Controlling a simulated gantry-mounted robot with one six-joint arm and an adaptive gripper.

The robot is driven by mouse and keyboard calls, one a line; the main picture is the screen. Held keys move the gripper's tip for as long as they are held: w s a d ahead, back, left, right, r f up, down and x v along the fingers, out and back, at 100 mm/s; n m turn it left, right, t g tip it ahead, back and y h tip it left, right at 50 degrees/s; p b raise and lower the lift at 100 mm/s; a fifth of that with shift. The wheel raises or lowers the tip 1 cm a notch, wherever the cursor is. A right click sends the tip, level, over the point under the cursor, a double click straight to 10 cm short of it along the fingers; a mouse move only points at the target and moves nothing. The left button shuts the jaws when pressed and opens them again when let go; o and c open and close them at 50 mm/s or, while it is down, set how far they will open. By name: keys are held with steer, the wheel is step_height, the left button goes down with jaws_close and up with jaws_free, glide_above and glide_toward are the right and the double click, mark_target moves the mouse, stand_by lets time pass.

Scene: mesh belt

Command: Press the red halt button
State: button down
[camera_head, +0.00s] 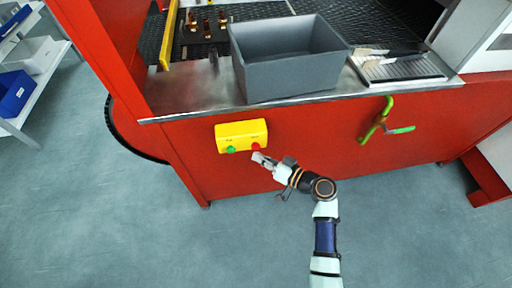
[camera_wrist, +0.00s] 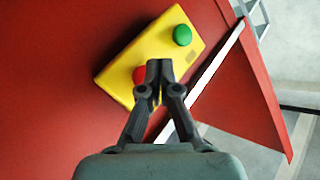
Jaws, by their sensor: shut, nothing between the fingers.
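The red halt button (camera_head: 255,146) sits on the right part of a yellow control box (camera_head: 241,131) on the red front panel of the machine. A green button (camera_head: 231,149) is to its left on the same box. My gripper (camera_head: 260,158) is shut and empty, its tips just below the red button in the head view. In the wrist view the red button (camera_wrist: 139,75) is partly hidden behind the left side of my shut fingertips (camera_wrist: 159,68). The green button (camera_wrist: 182,35) shows clear of them at upper right. I cannot tell whether the fingertips touch the red button.
A grey bin (camera_head: 287,66) stands on the steel ledge above the box. A shelf with blue bins (camera_head: 14,92) is at far left. The floor in front of the panel is clear.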

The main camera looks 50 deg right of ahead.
steer(key=shift+w+d+b, duration=0.25)
steer(key=shift+w+b, duration=0.1)
steer(key=shift+b, duration=0.1)
steer(key=shift+w+d+b, duration=0.3)
steer(key=shift+w+b, duration=0.1)
steer(key=shift+b, duration=0.1)
stand_by(0.7)
stand_by(0.4)
steer(key=shift+s+a+p, duration=0.45)
steer(key=shift+s+a, duration=0.1)
steer(key=shift+s, duration=0.2)
steer(key=s+a+p, duration=0.1)
steer(key=s, duration=0.1)
steer(key=s+a+p, duration=0.1)
steer(key=s+a, duration=0.1)
